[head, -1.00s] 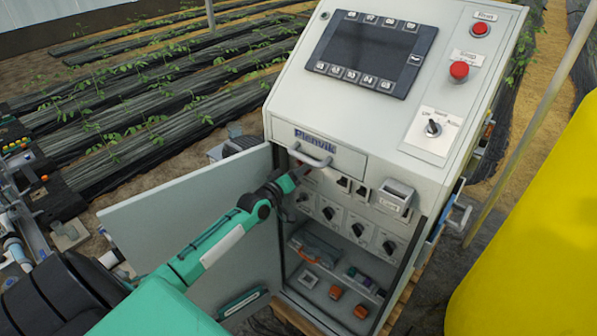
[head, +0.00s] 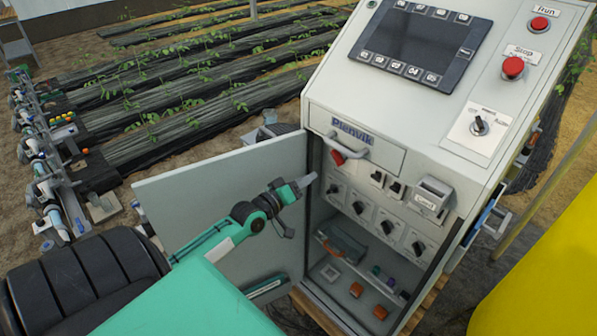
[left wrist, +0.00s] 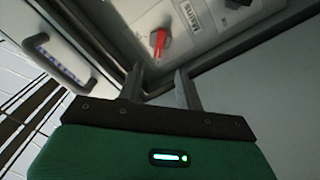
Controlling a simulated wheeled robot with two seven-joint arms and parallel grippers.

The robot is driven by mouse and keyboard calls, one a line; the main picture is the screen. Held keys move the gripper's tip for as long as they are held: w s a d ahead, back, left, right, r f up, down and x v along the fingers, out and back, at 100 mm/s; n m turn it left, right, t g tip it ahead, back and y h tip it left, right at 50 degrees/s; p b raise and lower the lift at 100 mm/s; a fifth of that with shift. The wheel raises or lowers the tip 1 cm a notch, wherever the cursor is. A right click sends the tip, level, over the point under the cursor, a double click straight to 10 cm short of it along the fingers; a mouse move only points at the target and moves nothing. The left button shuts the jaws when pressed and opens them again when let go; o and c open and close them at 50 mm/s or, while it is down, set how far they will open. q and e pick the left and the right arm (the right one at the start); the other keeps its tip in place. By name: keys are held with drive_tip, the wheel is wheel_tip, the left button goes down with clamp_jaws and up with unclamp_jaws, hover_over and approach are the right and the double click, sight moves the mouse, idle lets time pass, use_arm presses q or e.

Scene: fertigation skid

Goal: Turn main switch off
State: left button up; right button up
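The main switch (head: 338,157) is a small red knob inside the open cabinet, at the upper left under the drawer handle. In the left wrist view the red knob (left wrist: 159,42) sits on a pale plate with a "Mains" label, ahead of the fingertips. Its handle is a little tilted in that view; I cannot read the position marks. My left gripper (head: 308,183) is in front of the cabinet opening, left of and below the switch, apart from it. In the left wrist view its two fingers (left wrist: 160,80) are spread with nothing between them. My right gripper is not in view.
The cabinet door (head: 225,205) stands open to the left, close behind my left arm. A drawer handle (head: 346,143) juts out just above the switch. Several black knobs (head: 359,207) line the panel below. A yellow tank (head: 550,270) stands at right.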

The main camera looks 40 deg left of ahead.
use_arm(q)
drive_tip(key=shift+s+a, duration=0.1)
drive_tip(key=shift+s, duration=0.95)
drive_tip(key=s+a+f+m+g+y, duration=0.1)
drive_tip(key=s+f+g, duration=0.1)
drive_tip(key=f, duration=1)
drive_tip(key=s+f+g+y, duration=0.1)
drive_tip(key=s+f+g, duration=0.2)
drive_tip(key=f, duration=0.9)
drive_tip(key=s+d+f+m+g, duration=0.1)
drive_tip(key=s+d+f+g, duration=0.1)
drive_tip(key=s+f, duration=0.45)
drive_tip(key=s+d+f+m+g, duration=0.1)
drive_tip(key=s+f+m+g, duration=0.15)
drive_tip(key=f, duration=0.75)
drive_tip(key=s+d+f+m+g, duration=0.2)
drive_tip(key=s+d+f, duration=0.3)
drive_tip(key=s, duration=0.5)
drive_tip(key=s+d+f+m+g, duration=0.2)
drive_tip(key=s+d+f, duration=0.3)
drive_tip(key=s+f, duration=0.4)
drive_tip(key=s+d+f+m+g, duration=0.2)
drive_tip(key=s+d+f, duration=0.3)
drive_tip(key=s, duration=0.8)
drive_tip(key=shift+d+f+g, duration=0.25)
drive_tip(key=shift+f+g, duration=0.5)
drive_tip(key=shift+f, duration=0.2)
